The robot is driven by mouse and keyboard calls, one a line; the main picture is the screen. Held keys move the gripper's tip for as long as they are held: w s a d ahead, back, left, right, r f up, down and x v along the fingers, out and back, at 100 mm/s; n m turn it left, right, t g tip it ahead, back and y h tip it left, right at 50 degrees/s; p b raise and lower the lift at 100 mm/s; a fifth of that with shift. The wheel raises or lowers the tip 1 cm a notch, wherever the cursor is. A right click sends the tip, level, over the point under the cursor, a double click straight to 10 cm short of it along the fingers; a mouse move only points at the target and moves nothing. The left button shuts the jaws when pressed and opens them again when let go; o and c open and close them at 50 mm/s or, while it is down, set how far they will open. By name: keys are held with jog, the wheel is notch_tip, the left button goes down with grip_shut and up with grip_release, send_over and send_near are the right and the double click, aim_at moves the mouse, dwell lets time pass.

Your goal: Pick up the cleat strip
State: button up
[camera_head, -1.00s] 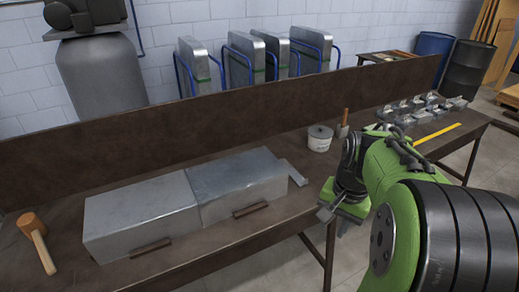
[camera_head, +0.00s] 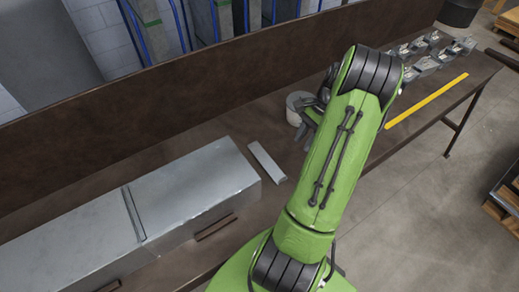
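The cleat strip (camera_head: 267,162), a short flat grey metal piece, lies on the brown bench just right of the long sheet-metal duct (camera_head: 195,190). Nothing touches it from above. My green arm reaches across the bench to the right of the strip. My gripper (camera_head: 308,118) is at the arm's far end, beyond and to the right of the strip and apart from it. The arm hides most of the gripper. Only some dark parts show in front of the pale can, so I cannot see whether the fingers are open.
A pale can (camera_head: 296,104) stands behind the gripper, partly covered. A yellow ruler (camera_head: 427,101) and several metal pieces (camera_head: 436,50) lie at the bench's right end. A tall brown back panel (camera_head: 150,100) runs along the bench. The bench around the strip is mostly clear.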

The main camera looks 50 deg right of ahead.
aim_at(271, 168)
jog(key=b+x, duration=0.2)
jog(key=x, duration=1.3)
jog(key=shift+s+a+f, duration=0.1)
jog(key=shift+a, duration=0.05)
grip_shut()
